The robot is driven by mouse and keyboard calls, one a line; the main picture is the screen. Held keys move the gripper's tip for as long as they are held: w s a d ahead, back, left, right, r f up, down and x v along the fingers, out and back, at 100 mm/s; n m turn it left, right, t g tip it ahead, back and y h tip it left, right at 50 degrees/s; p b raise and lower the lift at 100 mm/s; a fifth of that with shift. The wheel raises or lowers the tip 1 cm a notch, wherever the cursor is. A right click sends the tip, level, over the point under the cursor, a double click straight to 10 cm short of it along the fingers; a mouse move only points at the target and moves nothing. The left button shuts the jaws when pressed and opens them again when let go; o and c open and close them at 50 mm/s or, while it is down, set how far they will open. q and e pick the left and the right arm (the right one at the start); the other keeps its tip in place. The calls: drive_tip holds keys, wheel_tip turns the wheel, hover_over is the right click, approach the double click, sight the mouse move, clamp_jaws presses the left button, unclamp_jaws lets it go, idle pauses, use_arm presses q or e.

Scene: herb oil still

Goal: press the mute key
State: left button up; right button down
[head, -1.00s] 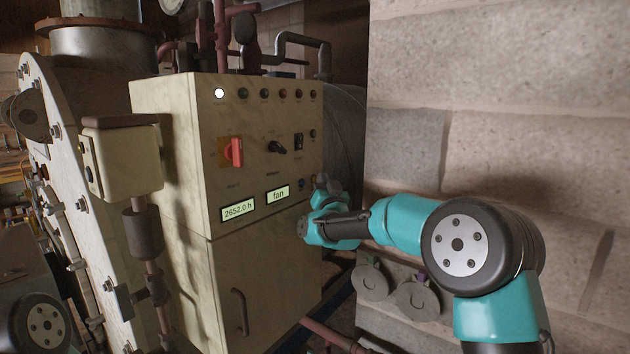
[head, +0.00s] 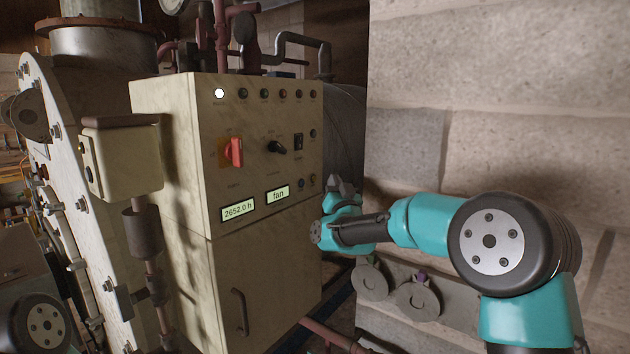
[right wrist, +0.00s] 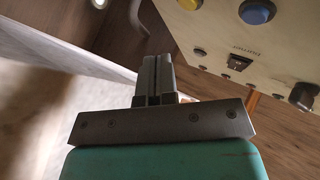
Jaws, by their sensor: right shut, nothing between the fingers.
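The cream control cabinet (head: 262,150) stands in the middle of the head view. At its lower right are a small blue button (head: 301,184) and a yellowish one (head: 312,181). The right wrist view shows a blue button (right wrist: 257,12) and a yellow button (right wrist: 188,4) at the top. I cannot read which key is mute. My right gripper (head: 338,184) is shut and empty, just right of the cabinet's edge in the head view and apart from the panel. Its closed fingers show in the right wrist view (right wrist: 154,78). My left gripper is out of view.
The panel also carries a red rotary switch (head: 235,152), a black knob (head: 277,147), a black rocker switch (head: 298,142), a row of lamps and two displays, one reading "fan" (head: 277,194). A block wall (head: 530,130) stands close behind my right arm.

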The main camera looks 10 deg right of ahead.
drive_tip(key=shift+s+d, duration=0.7)
drive_tip(key=shift+s, duration=0.15)
